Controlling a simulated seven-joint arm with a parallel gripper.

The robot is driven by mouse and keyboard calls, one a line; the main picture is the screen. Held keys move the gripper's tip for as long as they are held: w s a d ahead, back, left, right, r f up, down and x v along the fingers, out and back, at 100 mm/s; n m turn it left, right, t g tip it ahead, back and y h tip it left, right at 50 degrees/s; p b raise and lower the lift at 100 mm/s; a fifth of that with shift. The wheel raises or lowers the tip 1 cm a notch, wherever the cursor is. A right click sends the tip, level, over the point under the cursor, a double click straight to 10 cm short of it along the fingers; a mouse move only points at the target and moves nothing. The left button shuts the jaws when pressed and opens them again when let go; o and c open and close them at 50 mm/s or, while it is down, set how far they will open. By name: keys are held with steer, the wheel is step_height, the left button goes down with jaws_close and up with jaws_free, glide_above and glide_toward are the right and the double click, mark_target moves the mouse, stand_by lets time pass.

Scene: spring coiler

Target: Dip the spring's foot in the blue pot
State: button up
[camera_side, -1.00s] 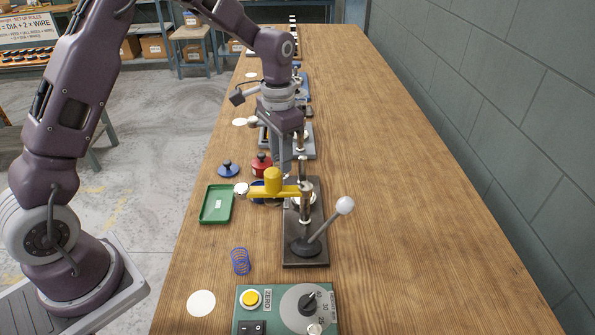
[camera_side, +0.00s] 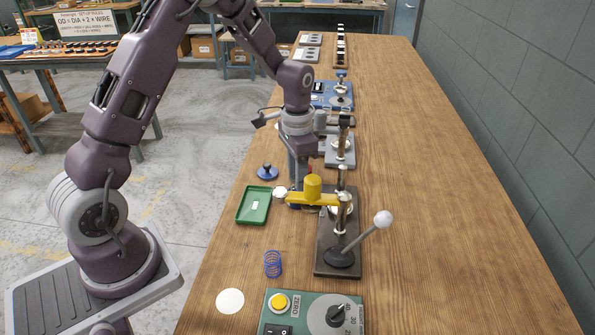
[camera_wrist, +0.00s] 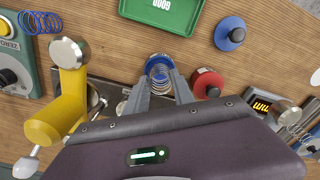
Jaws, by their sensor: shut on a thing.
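My gripper (camera_side: 298,182) is shut on a silvery spring (camera_wrist: 158,62), which shows between the fingertips in the wrist view. The blue pot (camera_wrist: 160,73) appears as a blue rim around the spring's far end. I cannot tell whether the foot is inside the pot or just above it. In the side view the yellow arm hides most of the pot and the spring. The blue lid (camera_side: 267,172) with its black knob lies on the bench, left of my gripper; it also shows in the wrist view (camera_wrist: 230,33).
The yellow arm (camera_side: 313,188) of the lever press (camera_side: 338,258) stands close in front of my gripper. A red pot (camera_wrist: 207,83) sits right beside the fingers. A green tray (camera_side: 239,219) and a loose blue spring (camera_side: 273,264) lie nearby. The right bench side is clear.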

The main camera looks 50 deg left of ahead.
steer(key=shift+f, duration=0.55)
stand_by(1.6)
steer(key=shift+r, duration=3.5)
